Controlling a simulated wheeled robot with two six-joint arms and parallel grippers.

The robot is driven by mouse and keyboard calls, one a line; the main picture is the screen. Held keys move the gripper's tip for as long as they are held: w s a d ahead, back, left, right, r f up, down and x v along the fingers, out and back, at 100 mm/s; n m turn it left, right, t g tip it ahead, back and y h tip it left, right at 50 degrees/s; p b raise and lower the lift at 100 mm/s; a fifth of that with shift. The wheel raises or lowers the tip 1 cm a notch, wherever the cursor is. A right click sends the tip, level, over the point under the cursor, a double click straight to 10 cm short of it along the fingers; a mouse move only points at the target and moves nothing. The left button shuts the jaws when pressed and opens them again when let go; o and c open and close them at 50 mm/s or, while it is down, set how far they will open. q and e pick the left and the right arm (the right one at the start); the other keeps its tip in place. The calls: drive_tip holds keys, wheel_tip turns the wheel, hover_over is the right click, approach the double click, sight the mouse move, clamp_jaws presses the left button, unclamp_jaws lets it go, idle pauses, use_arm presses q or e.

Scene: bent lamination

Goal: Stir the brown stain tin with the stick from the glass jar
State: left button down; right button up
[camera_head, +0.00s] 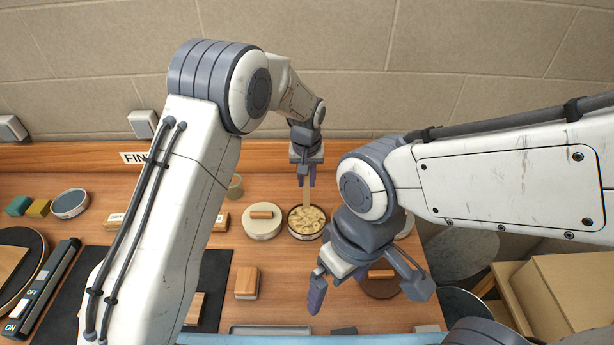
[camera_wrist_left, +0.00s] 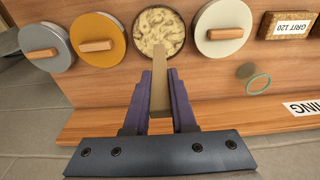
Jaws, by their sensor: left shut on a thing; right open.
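My left gripper (camera_head: 306,178) is shut on a flat pale wooden stick (camera_head: 306,197) above an open tin. The stick also shows between the fingers in the left wrist view (camera_wrist_left: 159,85). Its far end reaches into the open tin (camera_head: 306,221), whose contents look cream and tan, swirled; the tin also shows in the left wrist view (camera_wrist_left: 158,20). The glass jar (camera_wrist_left: 257,80) stands near the back ledge and looks empty; in the head view it shows partly behind my left arm (camera_head: 235,187). My right gripper (camera_head: 339,283) is open and empty, nearer the front.
A cream-lidded tin (camera_head: 263,229) stands left of the open tin. Orange-lidded (camera_wrist_left: 97,50) and grey-lidded (camera_wrist_left: 47,59) tins stand on its other side. A brown-lidded tin (camera_head: 381,291) is beside my right gripper. A wood-topped block (camera_head: 246,284) lies in front.

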sight(306, 194)
use_arm(q)
drive_tip(key=shift+s+f+b, duration=0.1)
drive_tip(key=shift+f+b, duration=2.2)
drive_tip(key=shift+f, duration=1.4)
drive_tip(key=shift+a, duration=0.15)
